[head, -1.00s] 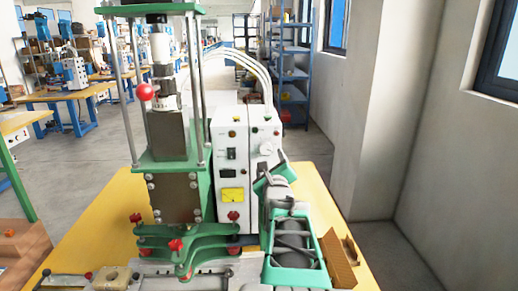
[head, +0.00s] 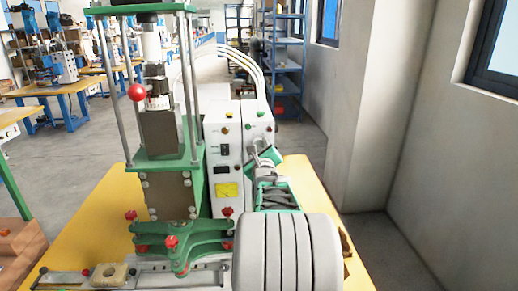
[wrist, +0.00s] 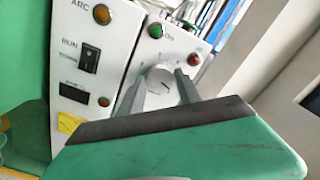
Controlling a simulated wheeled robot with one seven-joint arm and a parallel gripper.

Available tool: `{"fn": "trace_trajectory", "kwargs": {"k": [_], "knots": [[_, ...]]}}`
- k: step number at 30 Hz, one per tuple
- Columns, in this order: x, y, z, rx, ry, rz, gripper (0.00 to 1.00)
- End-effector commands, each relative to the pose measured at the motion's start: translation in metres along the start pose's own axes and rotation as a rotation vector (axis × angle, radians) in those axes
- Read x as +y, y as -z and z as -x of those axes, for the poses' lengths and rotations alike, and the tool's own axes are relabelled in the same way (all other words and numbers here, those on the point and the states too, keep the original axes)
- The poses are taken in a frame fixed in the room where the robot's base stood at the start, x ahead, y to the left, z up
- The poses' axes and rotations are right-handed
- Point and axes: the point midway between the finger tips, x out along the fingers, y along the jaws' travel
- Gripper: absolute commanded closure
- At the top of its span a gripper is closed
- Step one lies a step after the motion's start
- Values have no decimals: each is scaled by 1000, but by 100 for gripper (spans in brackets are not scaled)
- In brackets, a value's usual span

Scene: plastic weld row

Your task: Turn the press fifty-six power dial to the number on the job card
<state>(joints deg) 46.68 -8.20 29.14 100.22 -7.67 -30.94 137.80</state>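The white control box (head: 225,150) stands on the yellow table beside the green press. In the wrist view, its right-hand panel carries a pale round dial (wrist: 158,82) with marks around it, too small to read. The two grey fingers of my gripper (wrist: 163,80) are spread apart in front of it, one on each side of the dial. I cannot tell whether they touch it. In the head view, my gripper (head: 264,150) hides the dial. A yellow label (head: 228,190) is on the box; its writing is too small to read, and I cannot tell whether it is the job card.
The green press (head: 165,180) with red knobs stands close left of the box. In the wrist view, an ARC lamp (wrist: 102,14), a rocker switch (wrist: 89,59) and green and red lamps sit around the dial. A wall (head: 390,110) rises at right.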

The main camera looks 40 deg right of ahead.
Motion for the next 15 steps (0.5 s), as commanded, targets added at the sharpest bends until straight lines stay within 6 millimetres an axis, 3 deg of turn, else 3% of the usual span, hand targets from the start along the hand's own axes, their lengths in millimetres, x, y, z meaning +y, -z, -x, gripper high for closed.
{"fn": "trace_trajectory", "kwargs": {"k": [15], "knots": [[0,0,0,1,0,0,100]]}}
